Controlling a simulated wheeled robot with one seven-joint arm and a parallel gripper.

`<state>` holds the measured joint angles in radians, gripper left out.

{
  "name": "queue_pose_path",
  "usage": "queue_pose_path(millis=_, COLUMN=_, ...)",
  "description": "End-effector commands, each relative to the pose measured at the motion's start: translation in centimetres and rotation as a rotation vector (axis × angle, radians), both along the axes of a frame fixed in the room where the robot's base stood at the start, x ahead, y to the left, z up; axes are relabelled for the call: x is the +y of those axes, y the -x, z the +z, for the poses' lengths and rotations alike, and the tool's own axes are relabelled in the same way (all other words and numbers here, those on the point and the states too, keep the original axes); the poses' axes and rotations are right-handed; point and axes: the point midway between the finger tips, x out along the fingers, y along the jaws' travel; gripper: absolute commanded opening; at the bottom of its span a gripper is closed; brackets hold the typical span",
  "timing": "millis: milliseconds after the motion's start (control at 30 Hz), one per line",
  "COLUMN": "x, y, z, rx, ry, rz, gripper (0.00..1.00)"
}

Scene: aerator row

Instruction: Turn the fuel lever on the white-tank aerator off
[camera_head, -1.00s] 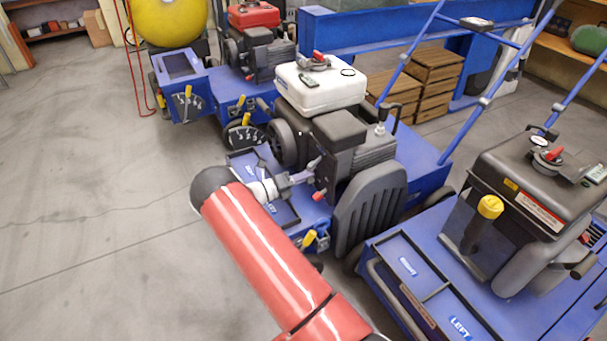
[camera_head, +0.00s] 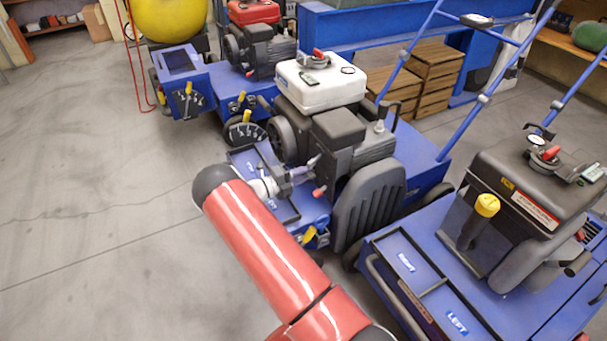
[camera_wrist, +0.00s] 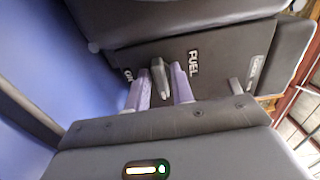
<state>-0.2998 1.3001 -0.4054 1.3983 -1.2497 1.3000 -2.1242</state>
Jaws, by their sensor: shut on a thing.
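The white-tank aerator, with its white tank (camera_head: 320,84) on top, stands in the middle of the head view. My gripper (camera_head: 308,170) reaches in at the left side of its dark engine. In the wrist view, the two pale purple fingers of my gripper (camera_wrist: 163,80) are on either side of a small grey lever (camera_wrist: 159,72) on a dark panel. The gripper is shut on this lever, beside the white FUEL label (camera_wrist: 193,63). In the head view the lever is too small to make out.
A black-tank aerator (camera_head: 545,180) stands close at the right. A red-tank aerator (camera_head: 255,14) stands behind on the left. A red knob (camera_head: 320,192) is just below my gripper. Wooden crates (camera_head: 432,75) are behind the machines. The floor at left is clear.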

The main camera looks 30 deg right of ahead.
Motion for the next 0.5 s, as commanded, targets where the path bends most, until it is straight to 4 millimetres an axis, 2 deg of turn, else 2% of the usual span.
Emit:
queue_pose_path(millis=333, x=0.13, y=-0.12, z=-0.04, rx=0.002, ry=-0.001, rz=0.005, gripper=0.01)
queue_pose_path(millis=367, x=0.13, y=-0.12, z=-0.04, rx=0.002, ry=-0.001, rz=0.005, gripper=0.26)
queue_pose_path(millis=433, x=0.11, y=-0.11, z=-0.03, rx=0.002, ry=-0.001, rz=0.004, gripper=0.34)
queue_pose_path(millis=500, x=0.09, y=-0.09, z=-0.03, rx=0.002, ry=-0.001, rz=0.003, gripper=0.34)
